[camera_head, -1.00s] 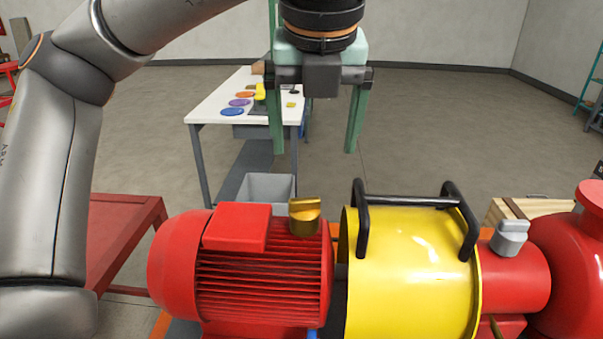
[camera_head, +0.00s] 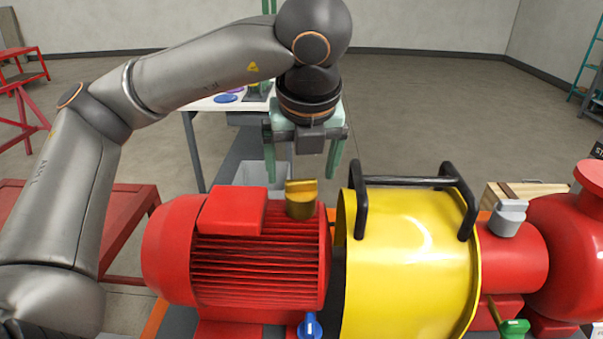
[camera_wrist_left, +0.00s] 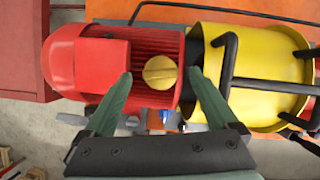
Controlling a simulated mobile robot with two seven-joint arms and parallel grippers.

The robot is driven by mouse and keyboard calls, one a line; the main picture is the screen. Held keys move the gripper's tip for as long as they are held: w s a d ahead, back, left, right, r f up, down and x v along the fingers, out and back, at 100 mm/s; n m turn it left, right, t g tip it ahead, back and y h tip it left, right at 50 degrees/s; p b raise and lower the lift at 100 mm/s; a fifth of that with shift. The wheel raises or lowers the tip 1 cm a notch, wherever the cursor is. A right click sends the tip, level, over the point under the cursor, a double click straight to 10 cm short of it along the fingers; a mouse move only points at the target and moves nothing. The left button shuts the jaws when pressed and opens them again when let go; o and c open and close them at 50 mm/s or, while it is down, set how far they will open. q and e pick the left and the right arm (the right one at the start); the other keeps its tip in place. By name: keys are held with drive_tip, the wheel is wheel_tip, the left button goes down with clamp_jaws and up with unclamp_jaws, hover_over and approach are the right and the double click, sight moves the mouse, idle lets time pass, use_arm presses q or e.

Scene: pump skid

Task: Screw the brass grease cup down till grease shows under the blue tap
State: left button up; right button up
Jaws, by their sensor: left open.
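The brass grease cup (camera_head: 301,199) stands upright on the right end of the red motor (camera_head: 258,255). In the left wrist view the cup (camera_wrist_left: 160,72) shows from above, between and beyond the two fingertips. My left gripper (camera_head: 305,176) is open, with its green fingers pointing down, just above and behind the cup in the head view. It does not hold the cup. The blue tap (camera_head: 310,327) sits low at the front of the motor; it also shows small in the left wrist view (camera_wrist_left: 163,116). I see no grease under it. My right gripper is not in view.
A yellow guard (camera_head: 405,262) with a black handle (camera_head: 410,181) stands close right of the cup. Further right are a grey cup (camera_head: 508,217) and a green tap (camera_head: 514,328). A grey bin (camera_head: 262,173) and a white table stand behind.

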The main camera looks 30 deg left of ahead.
use_arm(q)
drive_tip(key=shift+w+a+f, duration=0.15)
drive_tip(key=shift+f, duration=0.4)
drive_tip(key=shift+c, duration=0.2)
drive_tip(key=c, duration=1.3)
